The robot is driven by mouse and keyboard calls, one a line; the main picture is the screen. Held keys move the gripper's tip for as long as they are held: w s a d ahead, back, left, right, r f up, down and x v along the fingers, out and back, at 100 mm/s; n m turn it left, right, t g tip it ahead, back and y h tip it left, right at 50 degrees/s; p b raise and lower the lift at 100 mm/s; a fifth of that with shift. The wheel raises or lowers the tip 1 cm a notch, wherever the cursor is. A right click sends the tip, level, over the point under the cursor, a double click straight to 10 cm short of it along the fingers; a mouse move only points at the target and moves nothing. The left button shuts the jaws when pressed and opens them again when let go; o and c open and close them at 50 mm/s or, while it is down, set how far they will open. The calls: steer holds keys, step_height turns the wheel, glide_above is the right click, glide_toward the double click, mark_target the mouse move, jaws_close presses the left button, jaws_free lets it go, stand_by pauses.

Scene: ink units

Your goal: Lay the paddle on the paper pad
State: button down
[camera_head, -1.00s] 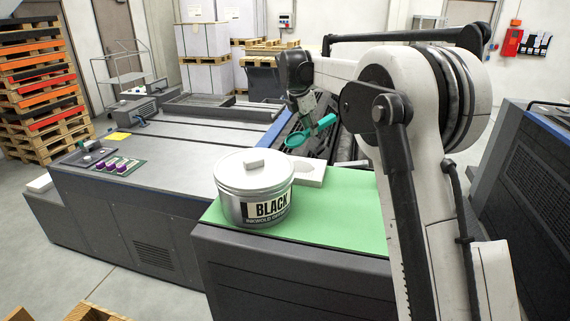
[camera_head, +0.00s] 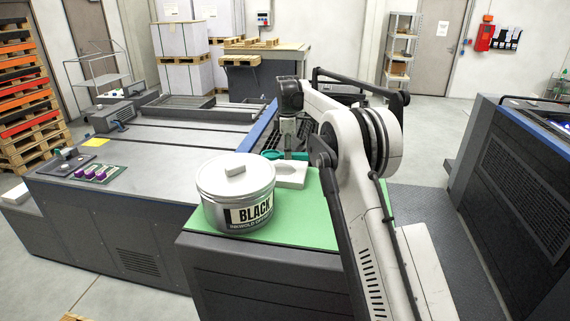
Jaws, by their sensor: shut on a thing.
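The teal paddle (camera_head: 271,155) is level in the head view, its round end to the left and its short end to the right of the fingers. My gripper (camera_head: 289,152) points down and is shut on it. The white paper pad (camera_head: 291,175) lies on the green mat (camera_head: 308,216), just in front of and below the paddle in the picture. The paddle overlaps the pad's back edge in view; I cannot tell if they touch. The fingertips are small and partly hidden by the paddle.
A large tin marked BLACK (camera_head: 236,193) with a white lid stands on the mat, left of the pad. My arm covers the mat's right side. A long grey machine (camera_head: 140,155) lies to the left, and another dark machine (camera_head: 520,165) stands at the right.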

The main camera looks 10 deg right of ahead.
mark_target(288, 170)
steer(key=shift+f+p, duration=0.3)
steer(key=shift+f, duration=2.05)
steer(key=c, duration=1.6)
jaws_free()
steer(key=shift+f, duration=0.1)
steer(key=shift+o, duration=0.2)
